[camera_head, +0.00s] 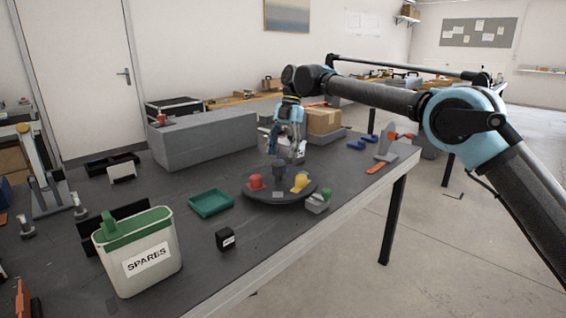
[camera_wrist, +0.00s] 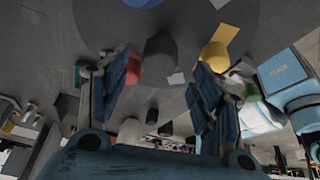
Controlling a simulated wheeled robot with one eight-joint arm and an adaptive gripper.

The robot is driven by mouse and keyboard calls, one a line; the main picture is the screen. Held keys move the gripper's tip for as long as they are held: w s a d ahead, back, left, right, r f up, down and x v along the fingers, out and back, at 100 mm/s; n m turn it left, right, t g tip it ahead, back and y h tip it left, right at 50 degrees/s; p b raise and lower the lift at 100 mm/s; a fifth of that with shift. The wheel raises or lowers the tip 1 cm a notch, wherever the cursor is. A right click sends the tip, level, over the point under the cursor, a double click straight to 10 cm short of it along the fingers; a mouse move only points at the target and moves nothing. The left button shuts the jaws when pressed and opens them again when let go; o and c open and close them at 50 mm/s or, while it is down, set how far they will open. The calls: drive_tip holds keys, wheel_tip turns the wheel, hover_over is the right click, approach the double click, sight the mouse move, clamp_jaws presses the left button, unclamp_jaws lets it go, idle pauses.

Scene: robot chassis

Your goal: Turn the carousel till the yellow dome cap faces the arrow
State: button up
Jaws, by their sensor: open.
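The carousel (camera_head: 262,199) is a dark round disc on the table, with a dark post (camera_head: 279,170) standing at its middle. The yellow dome cap (camera_head: 300,181) is on the disc's right side, and a red cap (camera_head: 256,183) is on its left. In the wrist view the yellow cap (camera_wrist: 214,56) is at upper right and the red cap (camera_wrist: 133,66) at upper left, with the dark post between them. My gripper (camera_head: 285,154) is open and empty, pointing down above the far part of the carousel; its blue fingers (camera_wrist: 160,85) are spread.
A grey block with a green piece (camera_head: 318,203) stands at the carousel's right edge. A green tray (camera_head: 211,203), a small black labelled block (camera_head: 226,240) and a SPARES bin (camera_head: 140,256) are to the left. A long grey box (camera_head: 205,140) stands behind.

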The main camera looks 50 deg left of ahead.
drive_tip(key=shift+v, duration=2.7)
